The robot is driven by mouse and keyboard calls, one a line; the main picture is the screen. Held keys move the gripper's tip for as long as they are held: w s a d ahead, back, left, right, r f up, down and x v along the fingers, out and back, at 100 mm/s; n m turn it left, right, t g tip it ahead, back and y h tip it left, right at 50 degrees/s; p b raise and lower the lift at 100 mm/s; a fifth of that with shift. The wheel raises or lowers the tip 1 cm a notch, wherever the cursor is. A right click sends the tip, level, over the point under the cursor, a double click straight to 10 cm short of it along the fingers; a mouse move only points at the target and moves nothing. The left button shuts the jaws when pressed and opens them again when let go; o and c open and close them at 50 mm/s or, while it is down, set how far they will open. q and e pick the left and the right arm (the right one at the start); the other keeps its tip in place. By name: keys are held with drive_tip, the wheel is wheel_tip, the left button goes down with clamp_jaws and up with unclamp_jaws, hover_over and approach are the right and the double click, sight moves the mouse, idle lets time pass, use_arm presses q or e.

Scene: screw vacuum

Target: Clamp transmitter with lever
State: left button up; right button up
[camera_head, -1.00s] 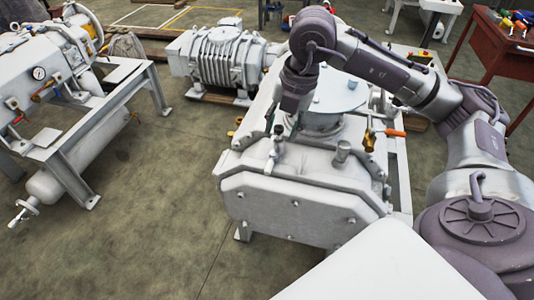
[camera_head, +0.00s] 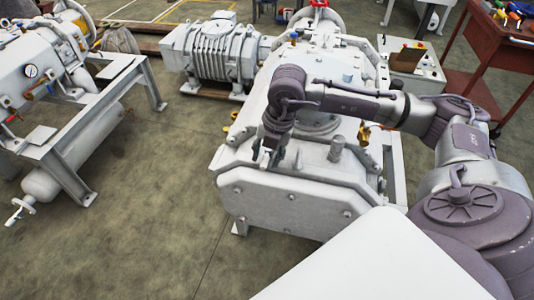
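My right gripper (camera_head: 268,158) points down over the front top of the large grey vacuum machine (camera_head: 292,205). Its fingers are dark and small, and I cannot tell whether they are open or shut. A small pale piece shows at the fingertips; I cannot tell whether it is held or touched. I cannot clearly make out the transmitter or its lever; the wrist covers that area. A short grey cylindrical fitting (camera_head: 337,148) stands upright to the right of the gripper. A brass fitting (camera_head: 363,134) sits farther right, partly behind my arm. My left gripper is not in view.
A ribbed grey pump (camera_head: 212,56) stands behind the machine. A tank on a grey frame (camera_head: 95,110) is at the left, with bare floor (camera_head: 150,220) between. A dark red tool table (camera_head: 485,45) is at the upper right.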

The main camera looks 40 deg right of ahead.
clamp_jaws()
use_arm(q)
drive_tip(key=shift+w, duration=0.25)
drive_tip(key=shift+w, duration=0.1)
